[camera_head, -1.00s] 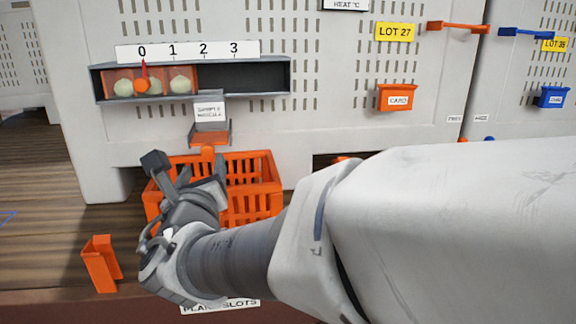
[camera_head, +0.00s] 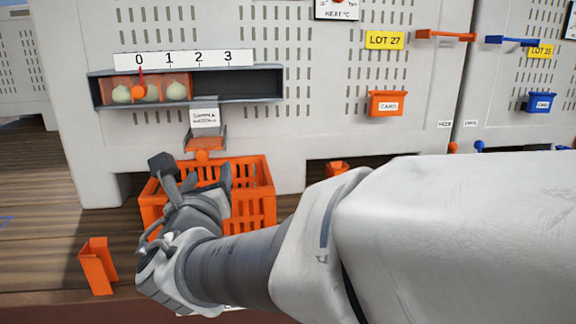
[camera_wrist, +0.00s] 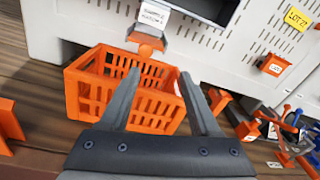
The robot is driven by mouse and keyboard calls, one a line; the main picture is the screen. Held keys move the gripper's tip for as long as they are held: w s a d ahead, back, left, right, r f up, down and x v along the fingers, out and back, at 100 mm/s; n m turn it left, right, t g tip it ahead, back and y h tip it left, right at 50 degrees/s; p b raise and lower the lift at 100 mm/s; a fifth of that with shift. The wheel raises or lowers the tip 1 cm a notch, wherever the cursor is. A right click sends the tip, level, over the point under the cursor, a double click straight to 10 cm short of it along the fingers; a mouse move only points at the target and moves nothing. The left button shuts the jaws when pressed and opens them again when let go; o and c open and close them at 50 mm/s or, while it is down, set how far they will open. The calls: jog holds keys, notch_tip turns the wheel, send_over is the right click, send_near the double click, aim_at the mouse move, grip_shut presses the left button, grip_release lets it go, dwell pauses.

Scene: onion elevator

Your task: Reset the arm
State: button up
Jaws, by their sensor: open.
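My gripper (camera_head: 192,176) is open, with nothing seen between its fingers. In the head view it is in front of the orange slatted crate (camera_head: 257,200), which stands on the wooden surface against the grey machine. In the wrist view my open fingers (camera_wrist: 163,92) overlap the crate (camera_wrist: 80,95) from the camera's side. I cannot tell whether they touch it. My arm crosses the lower right of the head view and hides part of the surface.
The grey machine (camera_head: 320,70) has a slot with pale onions (camera_head: 152,92) under a 0–3 scale. A small orange chute (camera_head: 205,142) is above the crate. An orange holder (camera_head: 98,264) stands left. An orange card box (camera_head: 387,103) and a blue box (camera_head: 541,102) are right.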

jog(key=s+d+f+m+g+h+p, duration=0.1)
jog(key=s+d+m+g+h, duration=0.3)
jog(key=d+m, duration=0.75)
jog(key=d+f+m+g+h+p, duration=0.1)
jog(key=d+m+g+h+p, duration=0.15)
jog(key=d+m+h, duration=0.8)
jog(key=s+d+f+m+g+y, duration=0.5)
jog(key=s+d+m+y, duration=0.25)
jog(key=s+d, duration=0.2)
jog(key=s+a+m+y+p, duration=0.2)
jog(key=s+m+y, duration=0.2)
jog(key=m, duration=0.7)
jog(key=shift+s+a+f, duration=0.3)
jog(key=shift+s+f, duration=0.05)
jog(key=shift+s, duration=0.45)
jog(key=shift+a+g, duration=0.1)
jog(key=shift+g, duration=0.15)
